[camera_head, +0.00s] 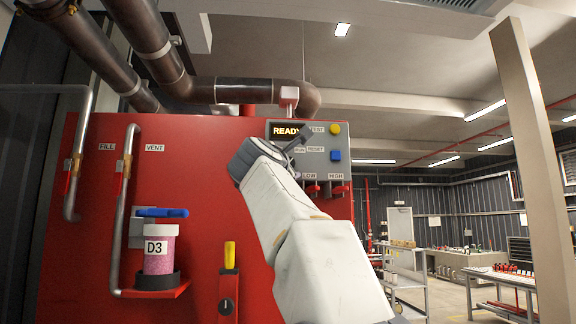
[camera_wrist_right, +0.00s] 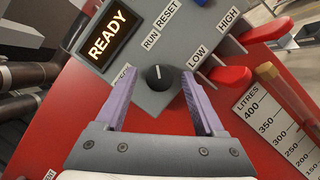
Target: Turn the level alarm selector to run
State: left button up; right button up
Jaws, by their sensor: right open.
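The alarm selector is a round black knob (camera_wrist_right: 158,76) on the grey control panel (camera_wrist_right: 165,50). Its small white mark points toward the top of the wrist picture. The label RUN (camera_wrist_right: 152,40) is above it; another label (camera_wrist_right: 124,72) is partly hidden behind a finger. My right gripper (camera_wrist_right: 159,80) is open, its two purple fingers on either side of the knob; I cannot tell whether they touch it. In the head view my right gripper (camera_head: 292,145) is in front of the panel (camera_head: 285,128) and hides the knob. My left gripper is not in view.
The panel has a READY display (camera_head: 286,131), a yellow button (camera_head: 335,129), a blue button (camera_head: 335,155) and red LOW and HIGH levers (camera_wrist_right: 232,76). Pipes run overhead.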

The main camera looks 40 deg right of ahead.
jog(key=b+v, duration=0.5)
jog(key=v, duration=0.5)
jog(key=shift+a+f, duration=0.1)
